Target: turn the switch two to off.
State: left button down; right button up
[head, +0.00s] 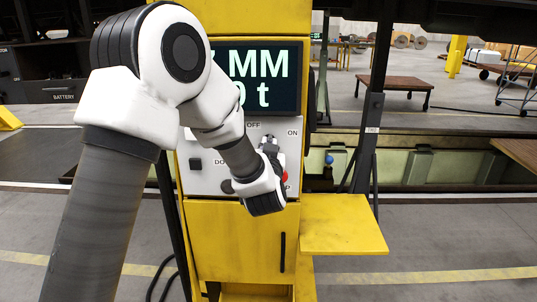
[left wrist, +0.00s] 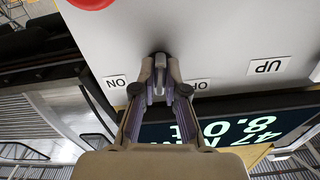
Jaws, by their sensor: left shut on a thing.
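A light grey control panel (head: 210,150) is set in the yellow cabinet, below the display. My left gripper (head: 268,145) is at the panel, just below the OFF label (head: 253,125) and left of the ON label (head: 293,132). In the left wrist view, my left gripper (left wrist: 160,82) is shut on a small switch (left wrist: 159,60). The ON label (left wrist: 115,82) and the partly covered OFF label (left wrist: 201,85) lie on either side of the fingers. The fingers hide much of the switch, and I cannot tell its exact angle. My right gripper is in neither view.
A red button (head: 285,177) sits just below the gripper, partly hidden by my wrist. A black button (head: 195,164) is at the panel's left. The display (head: 262,75) is above. A yellow shelf (head: 342,225) juts out at the lower right.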

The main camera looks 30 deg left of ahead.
pick_arm(q)
jog(key=shift+f+n+b, duration=0.2)
jog(key=shift+n+b, duration=0.45)
jog(key=shift+n, duration=0.35)
jog(key=shift+r, duration=0.1)
jog(key=c, duration=1.2)
grip_release()
jog(key=shift+r, duration=0.1)
jog(key=v, duration=1.2)
jog(key=shift+d, duration=0.1)
